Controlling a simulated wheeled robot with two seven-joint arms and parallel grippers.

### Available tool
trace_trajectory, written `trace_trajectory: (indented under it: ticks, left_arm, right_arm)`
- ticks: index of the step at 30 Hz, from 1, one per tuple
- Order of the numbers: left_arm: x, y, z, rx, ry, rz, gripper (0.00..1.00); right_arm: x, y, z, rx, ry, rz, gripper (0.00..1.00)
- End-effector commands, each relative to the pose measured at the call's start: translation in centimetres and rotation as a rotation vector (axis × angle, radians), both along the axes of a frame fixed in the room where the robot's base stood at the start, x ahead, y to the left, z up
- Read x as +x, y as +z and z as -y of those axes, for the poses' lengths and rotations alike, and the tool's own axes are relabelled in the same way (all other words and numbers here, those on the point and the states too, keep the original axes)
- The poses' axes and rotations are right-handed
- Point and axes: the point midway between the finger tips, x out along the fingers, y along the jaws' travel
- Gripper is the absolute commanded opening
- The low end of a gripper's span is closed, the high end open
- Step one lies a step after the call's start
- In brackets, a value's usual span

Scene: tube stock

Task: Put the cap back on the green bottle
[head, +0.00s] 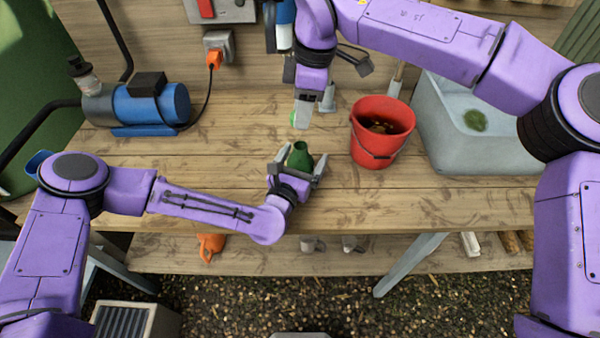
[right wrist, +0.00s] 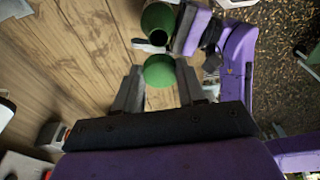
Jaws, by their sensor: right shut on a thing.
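The green bottle (head: 299,157) is uncapped, its neck pointing up in the head view. My left gripper (head: 298,168) has a finger on each side of the bottle's body and is shut on it. My right gripper (head: 301,112) is shut on the green cap (head: 293,119), mostly hidden by the fingers in the head view. In the right wrist view the rounded cap (right wrist: 159,70) sits between the fingertips. The bottle's dark open mouth (right wrist: 158,38) shows just beyond it, apart from the cap. Whether the bottle touches the table is unclear.
A red bucket (head: 380,145) stands on the wooden bench (head: 220,165) right of the bottle. A grey trough (head: 450,155) is farther right. A blue pump (head: 150,104) stands at the left. The bench between pump and bottle is clear.

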Motion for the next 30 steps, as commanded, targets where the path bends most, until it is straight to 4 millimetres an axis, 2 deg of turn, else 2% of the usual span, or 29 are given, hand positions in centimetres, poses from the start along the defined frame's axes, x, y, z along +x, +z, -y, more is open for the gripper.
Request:
trace_trajectory:
  ticks: [1,6,7,10,18,30]
  left_arm:
    - [0.0,0.0,0.0,0.000,0.000,0.000,0.75]
    - [0.0,0.0,0.0,0.000,0.000,0.000,0.20]
    - [0.0,0.0,0.0,0.000,0.000,0.000,0.15]
    - [0.0,0.0,0.0,0.000,0.000,0.000,0.14]
    - [0.0,0.0,0.0,0.000,0.000,0.000,0.14]
    - [0.0,0.0,0.0,0.000,0.000,0.000,0.14]
  right_arm:
    - [0.0,0.0,0.0,0.000,0.000,0.000,0.12]
    - [0.0,0.0,0.0,0.000,0.000,0.000,0.12]
    - [0.0,0.0,0.0,0.000,0.000,0.000,0.12]
    - [0.0,-0.7,0.0,0.000,0.000,-0.002,0.12]
    - [0.0,-4.5,0.2,0.006,0.001,-0.002,0.12]
    - [0.0,-5.0,0.2,0.006,0.000,0.000,0.12]
